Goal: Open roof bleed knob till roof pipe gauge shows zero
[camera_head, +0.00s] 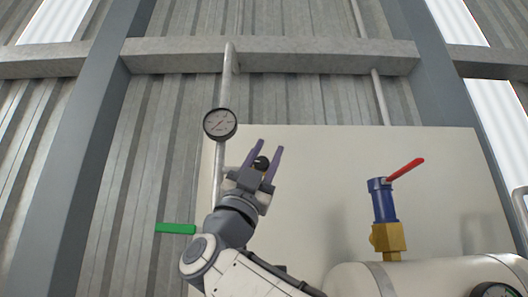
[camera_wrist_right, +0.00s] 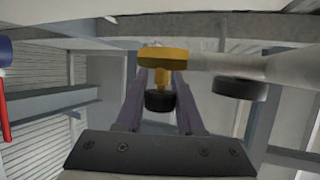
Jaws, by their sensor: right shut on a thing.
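The roof pipe gauge (camera_head: 220,123) is a round white dial with a black rim on the vertical pipe; its needle is too small to read surely. My right gripper (camera_head: 269,147), with purple fingers, is raised just right of and below the gauge. It is shut on the black roof bleed knob (camera_head: 262,162). In the right wrist view the knob (camera_wrist_right: 160,101) sits between the fingers, under a brass valve body (camera_wrist_right: 162,55) on a pale pipe (camera_wrist_right: 222,64). A black round housing, apparently the gauge (camera_wrist_right: 240,88), is beside it. My left gripper is out of view.
A green lever (camera_head: 175,228) is left of my right arm. A blue valve (camera_head: 383,203) with a red handle (camera_head: 406,168) stands on a brass fitting above the pale tank (camera_head: 430,278). Another gauge (camera_head: 493,291) is partly visible at bottom right. A pale panel (camera_head: 330,160) lies behind.

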